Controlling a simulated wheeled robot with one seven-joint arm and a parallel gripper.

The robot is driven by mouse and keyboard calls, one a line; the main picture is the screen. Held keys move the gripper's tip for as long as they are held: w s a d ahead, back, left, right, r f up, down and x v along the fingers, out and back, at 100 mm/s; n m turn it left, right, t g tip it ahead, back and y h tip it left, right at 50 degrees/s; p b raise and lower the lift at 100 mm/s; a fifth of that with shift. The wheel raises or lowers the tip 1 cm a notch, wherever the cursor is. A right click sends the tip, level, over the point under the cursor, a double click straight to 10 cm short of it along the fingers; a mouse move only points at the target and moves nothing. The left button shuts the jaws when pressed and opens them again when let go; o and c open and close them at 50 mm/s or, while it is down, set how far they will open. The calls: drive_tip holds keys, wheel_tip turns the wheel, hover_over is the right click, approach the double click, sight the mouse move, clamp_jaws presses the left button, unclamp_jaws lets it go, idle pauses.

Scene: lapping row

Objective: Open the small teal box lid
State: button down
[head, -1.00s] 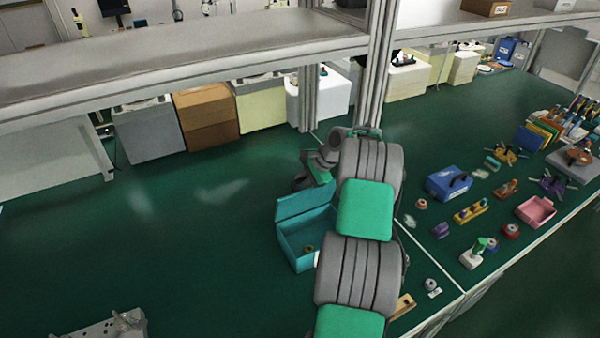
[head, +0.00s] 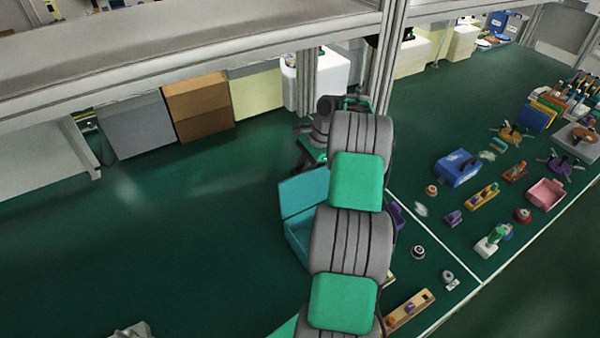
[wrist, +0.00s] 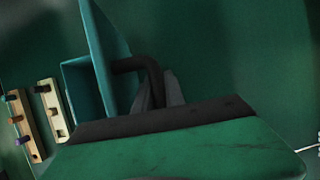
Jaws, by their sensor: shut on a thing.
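The small teal box (head: 296,241) stands on the green bench, partly hidden behind my arm. Its lid (head: 303,194) is raised, standing steeply up from the far side. In the wrist view the lid (wrist: 101,60) is a tall, tilted teal panel, with part of the box (wrist: 78,88) beyond it. My gripper (wrist: 160,92) is shut on the lid's dark bent handle (wrist: 148,72), on the lid's outer side. In the head view my gripper (head: 306,163) is just behind the lid, its fingertips mostly hidden. The box's inside is mostly covered by my arm.
A shelf post (head: 376,75) and overhead shelf stand close behind my arm. A blue box (head: 457,168), a pink tray (head: 545,194) and a wooden strip (head: 408,310) with pegs lie to the right. The bench left of the teal box is clear.

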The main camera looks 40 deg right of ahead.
drive_tip(key=shift+s+a+f, duration=0.2)
drive_tip(key=shift+a+f, duration=0.1)
drive_tip(key=shift+f, duration=0.05)
drive_tip(key=c, duration=1.7)
unclamp_jaws()
drive_tip(key=p+v, duration=0.2)
drive_tip(key=v, duration=0.6)
drive_tip(key=shift+w, duration=0.15)
